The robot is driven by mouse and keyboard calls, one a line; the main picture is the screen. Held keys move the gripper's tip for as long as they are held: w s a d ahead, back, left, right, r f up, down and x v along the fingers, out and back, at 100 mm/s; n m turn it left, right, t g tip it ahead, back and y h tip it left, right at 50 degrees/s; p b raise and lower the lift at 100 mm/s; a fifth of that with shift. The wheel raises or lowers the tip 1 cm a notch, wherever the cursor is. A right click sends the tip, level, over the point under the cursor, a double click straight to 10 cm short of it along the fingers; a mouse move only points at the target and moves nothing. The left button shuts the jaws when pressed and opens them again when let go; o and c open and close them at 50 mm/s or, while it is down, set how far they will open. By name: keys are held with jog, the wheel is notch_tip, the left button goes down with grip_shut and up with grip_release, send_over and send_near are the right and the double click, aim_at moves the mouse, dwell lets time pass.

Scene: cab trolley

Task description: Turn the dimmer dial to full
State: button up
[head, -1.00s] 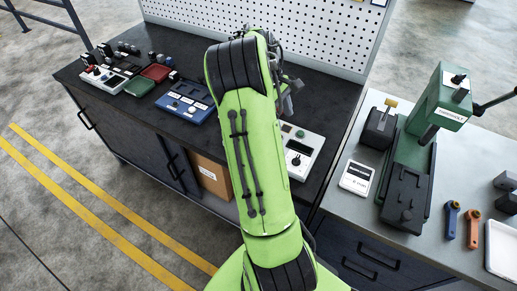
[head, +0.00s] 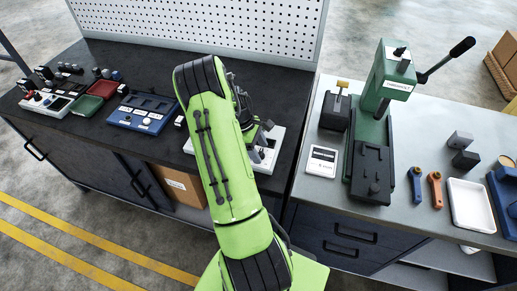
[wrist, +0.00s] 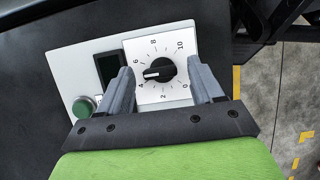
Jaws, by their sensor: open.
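The dimmer dial (wrist: 160,70) is a round black knob on a white square scale plate marked 0 to 10. Its white pointer line points left, near 4 to 5. My gripper (wrist: 161,78) is open, with one grey finger on each side of the knob in the wrist view. The fingers look apart from the knob; their height above it is hard to tell. In the head view my gripper (head: 263,148) is over the pale control panel (head: 274,143), and my arm and gripper hide the dial there.
The panel also carries a green button (wrist: 84,106) and a dark display (wrist: 111,67). A blue device (head: 142,112) and red and green trays stand left on the black bench. A green press (head: 373,140) stands on the grey bench at right. A pegboard (head: 200,25) rises behind.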

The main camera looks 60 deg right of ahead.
jog(key=c, duration=1.1)
jog(key=shift+o, duration=0.2)
